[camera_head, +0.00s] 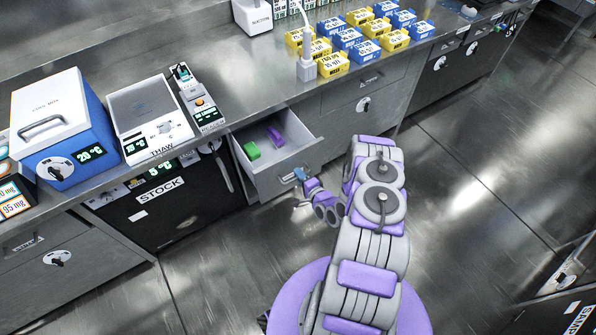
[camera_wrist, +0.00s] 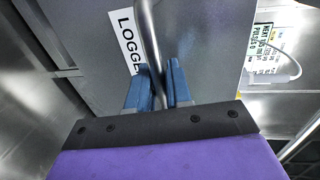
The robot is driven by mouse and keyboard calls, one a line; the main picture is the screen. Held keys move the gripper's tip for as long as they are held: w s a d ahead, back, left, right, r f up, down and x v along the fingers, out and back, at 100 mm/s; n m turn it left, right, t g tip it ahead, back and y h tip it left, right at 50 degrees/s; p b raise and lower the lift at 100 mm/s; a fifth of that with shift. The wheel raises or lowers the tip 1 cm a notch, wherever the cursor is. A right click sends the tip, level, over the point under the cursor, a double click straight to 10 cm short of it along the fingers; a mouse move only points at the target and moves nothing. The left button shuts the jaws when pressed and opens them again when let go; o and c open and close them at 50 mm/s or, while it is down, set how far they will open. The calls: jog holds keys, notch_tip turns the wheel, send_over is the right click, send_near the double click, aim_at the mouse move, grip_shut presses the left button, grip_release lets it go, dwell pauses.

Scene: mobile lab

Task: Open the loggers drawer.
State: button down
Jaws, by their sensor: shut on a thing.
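The loggers drawer (camera_head: 268,184) stands pulled out from the steel counter in the head view. A green block (camera_head: 251,150) and a purple item (camera_head: 276,136) lie inside it. In the wrist view its grey front (camera_wrist: 205,40) fills the middle, with a white label (camera_wrist: 127,42) reading "LOGGE", the rest hidden. My gripper (camera_head: 301,174) is at the drawer front. In the wrist view the blue fingers of my gripper (camera_wrist: 159,72) are shut on the metal bar handle (camera_wrist: 148,30), one finger on each side.
The black STOCK door (camera_head: 165,212) is left of the drawer. The counter above holds a blue cool box (camera_head: 60,128), a THAW unit (camera_head: 150,115) and several yellow and blue boxes (camera_head: 348,38). The floor (camera_head: 470,180) to the right is clear.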

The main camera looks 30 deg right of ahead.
jog(key=shift+s+a+f, duration=0.25)
jog(key=shift+s+a, duration=0.35)
jog(key=shift+s, duration=0.25)
jog(key=c, duration=1.4)
grip_release()
jog(key=shift+o, duration=0.8)
jog(key=shift+w, duration=0.15)
jog(key=p+v, duration=0.3)
jog(key=v, duration=1.4)
jog(key=shift+r, duration=0.2)
